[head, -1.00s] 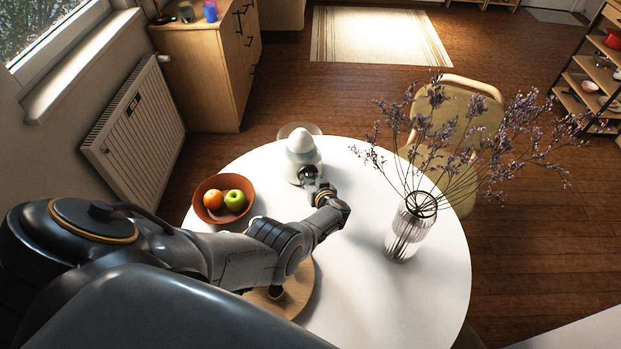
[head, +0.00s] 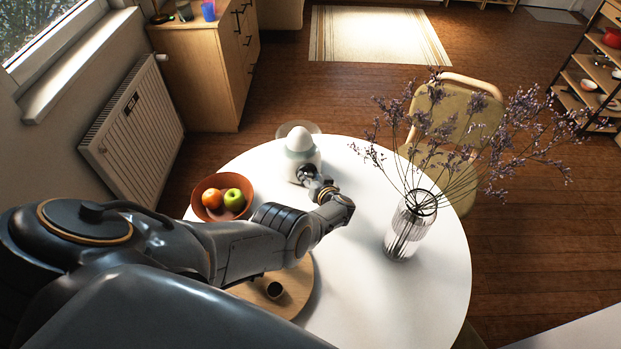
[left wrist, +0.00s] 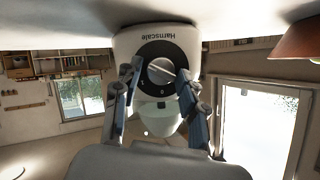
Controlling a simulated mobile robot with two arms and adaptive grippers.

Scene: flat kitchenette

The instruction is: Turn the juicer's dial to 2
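The white, egg-shaped juicer (head: 300,150) stands at the far side of the round white table (head: 375,300). In the left wrist view it appears upside down, with its round silver dial (left wrist: 161,71) on a dark ring and a pale line across the knob. Contact with the knob is not clear. My right gripper is not in view.
A brown bowl (head: 205,188) with fruit stands left of my left arm. A glass vase (head: 403,235) with tall dried flowers stands to the right. The table's front right is clear.

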